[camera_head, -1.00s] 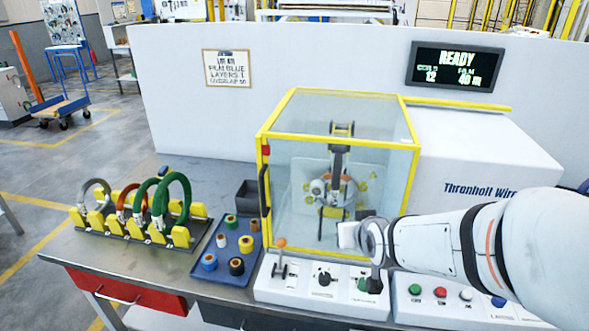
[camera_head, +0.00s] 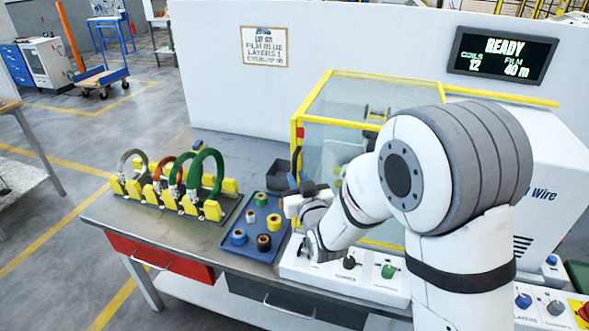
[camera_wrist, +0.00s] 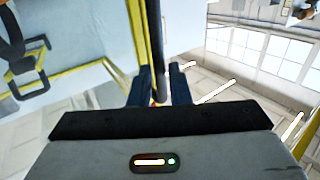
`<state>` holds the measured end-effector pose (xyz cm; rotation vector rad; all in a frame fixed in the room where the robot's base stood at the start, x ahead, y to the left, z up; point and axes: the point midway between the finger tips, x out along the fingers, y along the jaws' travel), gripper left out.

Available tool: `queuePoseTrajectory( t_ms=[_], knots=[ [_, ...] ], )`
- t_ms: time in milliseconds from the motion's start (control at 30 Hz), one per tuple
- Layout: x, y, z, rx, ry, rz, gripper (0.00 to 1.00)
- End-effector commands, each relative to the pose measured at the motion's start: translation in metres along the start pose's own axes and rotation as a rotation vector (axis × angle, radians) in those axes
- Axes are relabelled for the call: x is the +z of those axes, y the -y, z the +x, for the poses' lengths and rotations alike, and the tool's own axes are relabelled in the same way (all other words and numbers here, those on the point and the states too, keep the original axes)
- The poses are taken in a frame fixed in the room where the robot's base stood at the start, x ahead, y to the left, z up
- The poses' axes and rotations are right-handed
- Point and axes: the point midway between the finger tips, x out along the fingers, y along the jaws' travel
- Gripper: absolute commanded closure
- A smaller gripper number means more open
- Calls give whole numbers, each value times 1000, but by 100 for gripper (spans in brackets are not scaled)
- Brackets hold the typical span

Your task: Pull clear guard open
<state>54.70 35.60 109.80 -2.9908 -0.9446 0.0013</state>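The clear guard (camera_head: 335,109) is a see-through box with a yellow frame around the wrapping machine; it looks closed. My arm hides much of its front. Its dark upright handle (camera_head: 297,160) is on the front left edge, its lower part hidden by my gripper (camera_head: 299,184). In the wrist view, the handle (camera_wrist: 157,45) runs down between the two dark fingers of my gripper (camera_wrist: 163,85). The fingers are apart, with a gap showing on the right of the handle. The yellow frame post (camera_wrist: 138,40) stands just left of the handle.
A blue tray (camera_head: 228,236) of tape rolls lies just left of my gripper. A rack (camera_head: 150,205) with several coils is farther left. A control panel (camera_head: 325,268) with knobs sits below the guard. A dark bin (camera_head: 278,176) stands behind the tray.

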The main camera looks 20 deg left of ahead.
Motion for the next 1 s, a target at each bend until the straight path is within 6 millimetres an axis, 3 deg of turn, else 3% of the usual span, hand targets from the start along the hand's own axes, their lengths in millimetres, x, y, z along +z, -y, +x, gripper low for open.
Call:
queuePoseTrajectory(
  t_ms=[100, 300, 567, 767, 1000],
  knots=[
    [-2, 0, 18, 0, 2, 0, 84],
    [0, 0, 32, 1, 1, 0, 84],
    [0, -1, 32, 1, 1, 0, 84],
    [0, -1, 32, 1, 1, 0, 100],
    [0, -1, 32, 1, 1, 0, 100]
  ],
)
